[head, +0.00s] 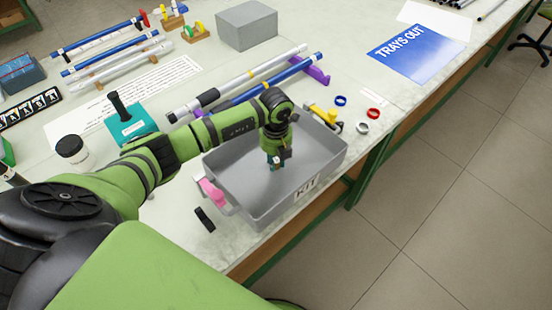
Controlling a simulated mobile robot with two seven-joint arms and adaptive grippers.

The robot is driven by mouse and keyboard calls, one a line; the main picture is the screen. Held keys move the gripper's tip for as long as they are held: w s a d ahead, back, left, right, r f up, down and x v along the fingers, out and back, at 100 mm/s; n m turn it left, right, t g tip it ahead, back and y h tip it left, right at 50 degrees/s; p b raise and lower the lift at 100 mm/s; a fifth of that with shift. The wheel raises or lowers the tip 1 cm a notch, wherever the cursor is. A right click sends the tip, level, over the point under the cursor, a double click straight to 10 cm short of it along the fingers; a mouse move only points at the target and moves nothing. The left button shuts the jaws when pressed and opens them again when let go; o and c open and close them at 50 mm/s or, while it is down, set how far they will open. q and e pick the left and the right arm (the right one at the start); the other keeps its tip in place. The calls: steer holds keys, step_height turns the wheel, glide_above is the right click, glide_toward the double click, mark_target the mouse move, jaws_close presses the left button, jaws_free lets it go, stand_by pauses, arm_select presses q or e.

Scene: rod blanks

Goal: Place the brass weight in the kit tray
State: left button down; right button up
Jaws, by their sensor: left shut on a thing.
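The grey kit tray (243,209), marked KIT on its front wall, sits near the bench's front edge. My left gripper (275,165) points down over the inside of the tray, within its walls. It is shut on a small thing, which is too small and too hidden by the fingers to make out. I cannot pick out the brass weight for certain. My arm covers part of the tray's back left rim. The tray's visible floor looks bare. My right gripper is not in view.
A yellow and black item (325,115) and blue, red and grey rings (373,113) lie by the tray's far right. Long rods (240,85) lie behind my arm. A pink item (211,194) and a black piece (205,219) are at the tray's left. A white jar (72,151) stands farther left.

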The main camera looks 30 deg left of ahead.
mark_target(276, 160)
arm_select(q)
steer(key=c, duration=1.1)
jaws_free()
steer(key=shift+r, duration=0.45)
step_height(276, 160, up, 11)
steer(key=b, duration=0.1)
steer(key=shift+r+b, duration=0.2)
steer(key=shift+b, duration=0.2)
